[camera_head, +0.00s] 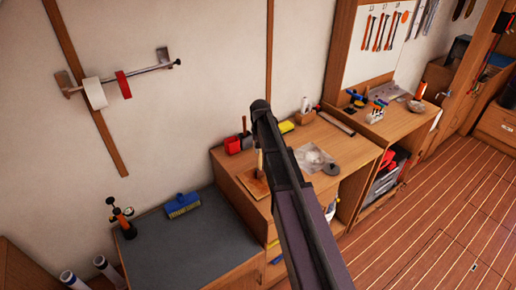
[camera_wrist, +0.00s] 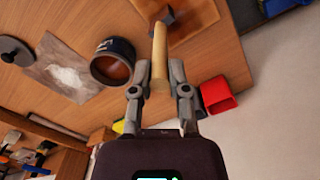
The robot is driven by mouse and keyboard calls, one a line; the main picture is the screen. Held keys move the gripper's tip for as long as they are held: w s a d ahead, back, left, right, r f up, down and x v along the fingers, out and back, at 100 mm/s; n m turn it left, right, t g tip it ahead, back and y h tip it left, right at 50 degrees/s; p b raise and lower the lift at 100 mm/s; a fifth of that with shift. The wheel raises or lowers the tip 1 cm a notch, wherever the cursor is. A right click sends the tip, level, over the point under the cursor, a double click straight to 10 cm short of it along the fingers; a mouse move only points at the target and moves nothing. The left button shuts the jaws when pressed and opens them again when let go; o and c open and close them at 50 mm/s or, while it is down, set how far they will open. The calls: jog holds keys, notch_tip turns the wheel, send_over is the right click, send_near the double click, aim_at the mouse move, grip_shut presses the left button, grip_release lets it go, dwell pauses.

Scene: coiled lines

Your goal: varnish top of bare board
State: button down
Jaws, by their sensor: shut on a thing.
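My gripper (camera_wrist: 159,88) is shut on the wooden handle of a brush (camera_wrist: 159,55) in the wrist view. The brush's dark head is at the top of that view, over the bare board (camera_wrist: 204,14); I cannot tell for sure whether it touches. In the head view the board (camera_head: 251,187) lies on the wooden bench, with the brush handle (camera_head: 260,160) standing above it, partly behind my arm. A dark round pot (camera_wrist: 112,62) with a brown inside stands close beside the brush in the wrist view. My arm hides the pot in the head view.
A grey sheet with white powder (camera_wrist: 65,70) and a grey disc (camera_wrist: 13,51) lie past the pot. A red cup (camera_wrist: 217,95) and a yellow block (camera_head: 287,127) stand near the wall. A blue brush (camera_head: 182,205) lies on the lower dark worktop, which is mostly clear.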

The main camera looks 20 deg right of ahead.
jog(key=shift+s, duration=0.15)
jog(key=shift+s+d+r, duration=0.1)
jog(key=shift+s+d, duration=0.15)
jog(key=shift+s, duration=0.5)
jog(key=shift+s+d, duration=0.25)
jog(key=shift+s, duration=0.5)
jog(key=shift+s+d, duration=0.25)
jog(key=shift+s, duration=0.55)
jog(key=shift+s+d, duration=0.25)
jog(key=shift+s, duration=0.5)
jog(key=shift+s+d, duration=0.3)
jog(key=shift+s, duration=0.55)
jog(key=shift+s+d, duration=0.25)
jog(key=shift+s, duration=0.55)
